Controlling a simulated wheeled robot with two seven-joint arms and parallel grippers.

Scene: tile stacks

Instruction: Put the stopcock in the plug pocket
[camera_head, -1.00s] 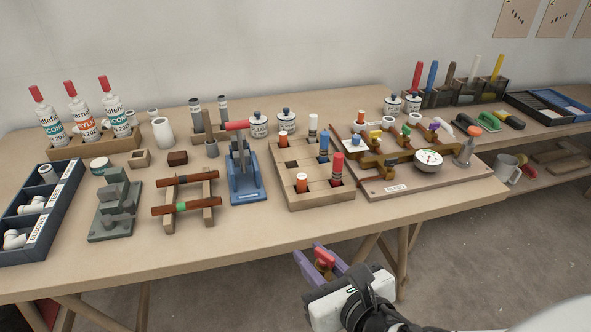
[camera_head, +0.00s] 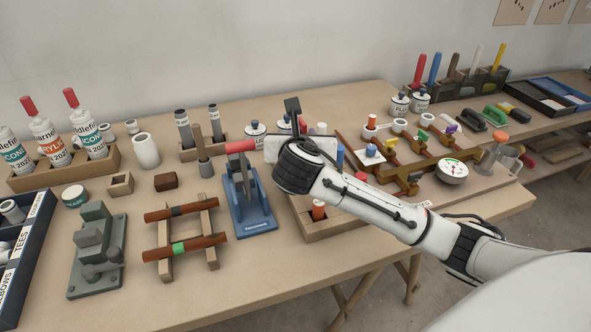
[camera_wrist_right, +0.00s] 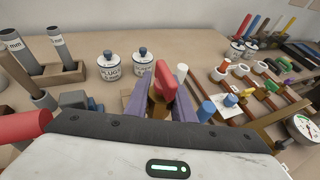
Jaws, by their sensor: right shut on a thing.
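The stopcock (camera_wrist_right: 165,86) has a red handle and a brass-coloured body. My right gripper (camera_wrist_right: 160,100) is shut on it, with the purple fingers on either side. In the head view a bit of red shows above my right wrist, and my arm hides most of the gripper. The gripper is over the back of the pale wooden compartment tray (camera_head: 312,235), which my forearm partly covers. The tray holds capped cylinders, one with a blue cap (camera_wrist_right: 206,110). I cannot tell which compartment is the plug pocket. My left gripper is not in view.
Two lidded white pots (camera_wrist_right: 108,68) stand behind the tray. A blue lever tool (camera_head: 250,205) is left of it. The pipe board with a gauge (camera_head: 453,171) is on the right. Bottles (camera_head: 45,140) and a dark fittings bin (camera_head: 38,250) are at the left.

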